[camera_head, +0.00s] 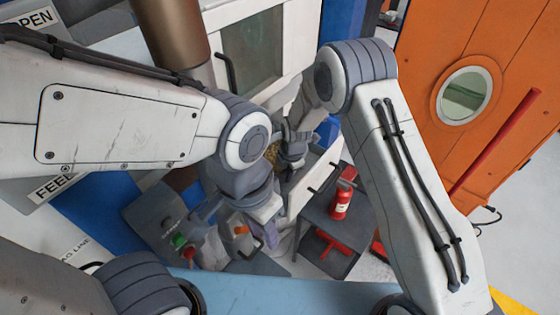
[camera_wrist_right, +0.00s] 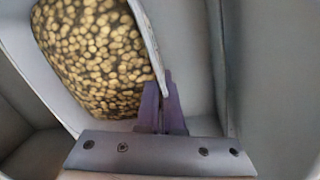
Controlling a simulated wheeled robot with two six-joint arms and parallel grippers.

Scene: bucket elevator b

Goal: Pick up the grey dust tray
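I cannot pick out the grey dust tray for certain. In the right wrist view, a grey, thin-walled container (camera_wrist_right: 148,42) has a bed of yellowish grains (camera_wrist_right: 90,55) beside its wall. The purple fingers of my right gripper (camera_wrist_right: 162,92) are close together, one on each side of this wall, and look shut on it. In the head view, my right gripper (camera_head: 291,152) is deep between the machine parts, beside a small brown patch of grains. My left gripper (camera_head: 265,234) is lower, by the control panel; its fingers are too small and covered to judge.
A control box (camera_head: 178,232) with green and red buttons stands below my left forearm. An orange door (camera_head: 500,75) with a round window is at the right. My own arms hide much of the middle.

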